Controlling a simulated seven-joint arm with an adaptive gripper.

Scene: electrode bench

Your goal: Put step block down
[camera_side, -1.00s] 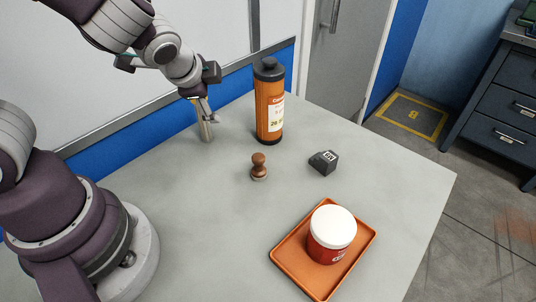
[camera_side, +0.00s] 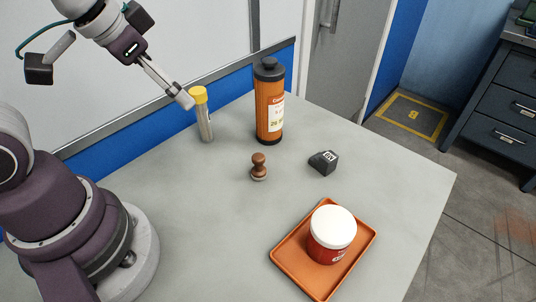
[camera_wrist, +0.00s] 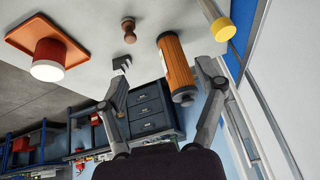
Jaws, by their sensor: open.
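The step block (camera_side: 323,162) is a small dark grey block with a white marking. It rests on the grey table, right of the orange bottle and apart from my gripper. It also shows in the wrist view (camera_wrist: 122,64), where it appears close to the left fingertip. My gripper (camera_side: 187,102) is raised at the back left, beside a yellow-capped tube. In the wrist view my gripper (camera_wrist: 164,76) has its two fingers spread wide with nothing between them in grasp.
The upright yellow-capped tube (camera_side: 205,122) stands near the back edge. An orange bottle (camera_side: 269,105) and a brown stamp-like knob (camera_side: 259,167) stand nearby. An orange tray (camera_side: 290,255) holds a red jar (camera_side: 331,235) with a white lid. The table (camera_side: 200,230) is clear at front left.

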